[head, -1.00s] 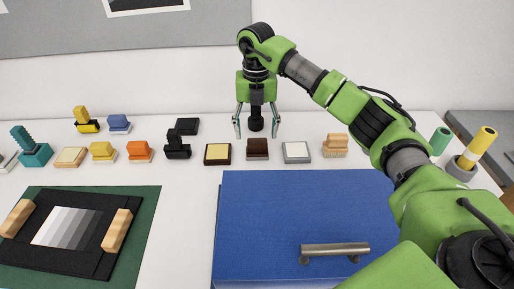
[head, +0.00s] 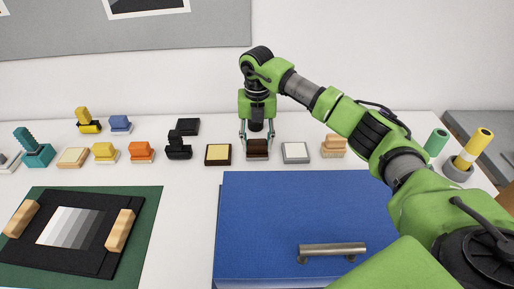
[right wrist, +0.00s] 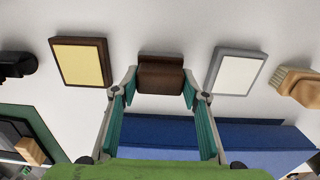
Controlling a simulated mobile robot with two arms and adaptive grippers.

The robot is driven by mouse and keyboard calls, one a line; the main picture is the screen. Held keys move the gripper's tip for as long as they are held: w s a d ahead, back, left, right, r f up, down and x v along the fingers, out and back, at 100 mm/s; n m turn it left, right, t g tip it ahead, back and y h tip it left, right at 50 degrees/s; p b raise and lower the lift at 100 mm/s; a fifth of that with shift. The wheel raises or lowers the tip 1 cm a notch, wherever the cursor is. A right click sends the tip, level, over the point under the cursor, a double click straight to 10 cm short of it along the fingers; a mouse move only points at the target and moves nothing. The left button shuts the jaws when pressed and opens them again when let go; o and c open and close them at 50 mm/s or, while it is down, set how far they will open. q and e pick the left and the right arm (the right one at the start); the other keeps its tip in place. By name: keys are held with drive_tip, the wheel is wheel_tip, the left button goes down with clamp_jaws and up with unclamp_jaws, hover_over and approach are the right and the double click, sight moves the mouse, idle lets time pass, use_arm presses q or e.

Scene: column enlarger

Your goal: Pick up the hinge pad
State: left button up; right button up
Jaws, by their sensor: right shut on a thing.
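The piece between my fingers is a small dark brown block (head: 257,154) with a lighter brown lower face, which I take to be the hinge pad. It stands on the white table in the middle of a row of small items. It also shows in the right wrist view (right wrist: 160,76). My right gripper (head: 257,143) points straight down over it, with one finger on each side. In the right wrist view the fingers (right wrist: 159,88) are shut on its sides. The block appears to rest on the table. My left gripper is not in view.
A yellow-topped dark pad (head: 218,154) stands close on the left and a white-topped grey pad (head: 296,152) close on the right. A wooden brush (head: 334,146) is farther right. A blue box (head: 290,205) with a metal handle lies in front. A black clip-like piece (head: 178,148) stands left.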

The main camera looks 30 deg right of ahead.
sight(257, 141)
drive_tip(key=shift+r, duration=0.15)
drive_tip(key=shift+r+b, duration=0.25)
drive_tip(key=shift+b, duration=0.05)
wheel_tip(257, 141, up, 2)
drive_tip(key=shift+w+r+b, duration=0.1)
drive_tip(key=shift+r+b, duration=0.05)
drive_tip(key=shift+b, duration=0.55)
drive_tip(key=s+d+r+b, duration=0.1)
drive_tip(key=s+r, duration=0.9)
drive_tip(key=s, duration=0.4)
drive_tip(key=shift+b, duration=0.3)
drive_tip(key=shift+s, duration=0.1)
drive_tip(key=o, duration=0.6)
drive_tip(key=c, duration=0.8)
